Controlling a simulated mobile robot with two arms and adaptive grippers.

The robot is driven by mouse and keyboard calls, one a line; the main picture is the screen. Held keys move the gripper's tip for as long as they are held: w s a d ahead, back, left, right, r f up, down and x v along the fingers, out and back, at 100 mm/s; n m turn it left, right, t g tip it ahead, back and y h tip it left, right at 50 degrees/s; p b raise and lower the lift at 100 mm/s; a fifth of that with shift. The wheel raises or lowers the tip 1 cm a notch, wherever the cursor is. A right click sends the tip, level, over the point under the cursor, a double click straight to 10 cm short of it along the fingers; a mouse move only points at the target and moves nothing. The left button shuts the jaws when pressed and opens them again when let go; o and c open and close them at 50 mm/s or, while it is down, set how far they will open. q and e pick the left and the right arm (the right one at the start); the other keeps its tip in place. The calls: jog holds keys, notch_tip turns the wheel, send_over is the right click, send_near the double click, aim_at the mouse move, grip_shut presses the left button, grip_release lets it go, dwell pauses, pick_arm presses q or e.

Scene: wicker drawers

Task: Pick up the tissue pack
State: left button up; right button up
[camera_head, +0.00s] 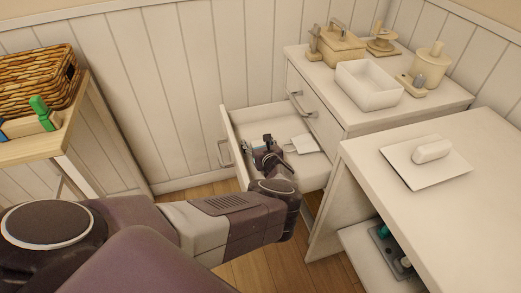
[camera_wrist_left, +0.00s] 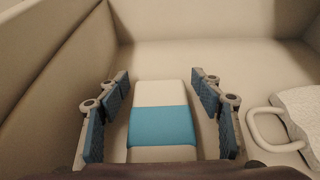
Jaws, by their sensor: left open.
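The tissue pack, a white block with a blue band (camera_wrist_left: 160,125), lies on the floor of an open drawer (camera_head: 315,172). My left gripper (camera_head: 262,148) reaches down into this drawer. In the left wrist view its blue-padded fingers (camera_wrist_left: 160,98) are open, one on each side of the pack, with a narrow gap visible on both sides. In the head view the gripper and arm hide the pack. My right gripper is not in view.
A pale object with a loop handle (camera_wrist_left: 275,130) lies in the drawer, right of the fingers. The drawer's left wall (camera_wrist_left: 50,70) is close. The cabinet top holds a white bin (camera_head: 368,88). A desk (camera_head: 455,195) stands at right, a wicker basket (camera_head: 35,80) at left.

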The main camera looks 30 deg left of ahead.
pick_arm(q)
jog(key=shift+s+d+r, duration=0.1)
jog(key=shift+r, duration=0.05)
jog(key=shift+c, duration=1.1)
jog(key=c, duration=1)
jog(key=shift+c, duration=0.3)
jog(key=shift+r, duration=0.1)
